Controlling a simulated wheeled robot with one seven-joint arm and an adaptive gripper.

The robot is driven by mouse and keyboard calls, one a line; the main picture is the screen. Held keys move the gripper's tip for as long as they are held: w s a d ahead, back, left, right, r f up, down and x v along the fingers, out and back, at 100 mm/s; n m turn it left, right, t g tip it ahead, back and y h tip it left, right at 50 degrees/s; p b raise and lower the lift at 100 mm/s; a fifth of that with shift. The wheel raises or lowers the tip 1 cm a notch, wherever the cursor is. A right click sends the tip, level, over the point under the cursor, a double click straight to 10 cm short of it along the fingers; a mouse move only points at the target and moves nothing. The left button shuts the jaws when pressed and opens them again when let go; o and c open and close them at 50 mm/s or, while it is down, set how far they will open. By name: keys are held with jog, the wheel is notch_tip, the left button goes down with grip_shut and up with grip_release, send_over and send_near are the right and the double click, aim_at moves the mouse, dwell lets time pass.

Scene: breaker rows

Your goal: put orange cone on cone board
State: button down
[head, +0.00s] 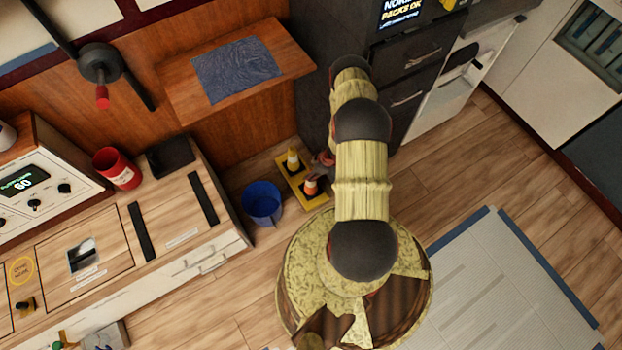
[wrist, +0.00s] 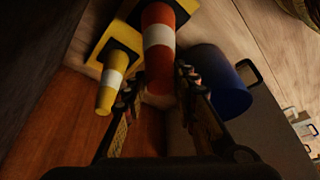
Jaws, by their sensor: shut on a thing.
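The orange cone (head: 311,187) with a white band is upright over the near end of the yellow cone board (head: 283,167). In the wrist view the orange cone (wrist: 158,62) stands between the two fingers of my gripper (wrist: 157,88), which is shut on it. I cannot tell whether its base touches the board. A yellow cone (head: 293,158) with a white band stands on the board's far end; it also shows in the wrist view (wrist: 108,92) on a black square. In the head view my arm hides most of my gripper (head: 325,162).
A blue bucket (head: 262,202) stands on the floor left of the board. A wooden counter (head: 170,215) is farther left, with a red cup (head: 116,170) on it. Dark drawers (head: 408,62) rise behind my arm.

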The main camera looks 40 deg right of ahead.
jog(key=shift+w+f+b, duration=0.1)
jog(key=shift+f+b, duration=0.75)
jog(key=shift+f, duration=1.55)
jog(key=c, duration=1.4)
grip_release()
jog(key=shift+p+v, duration=2.35)
jog(key=shift+v, duration=3.75)
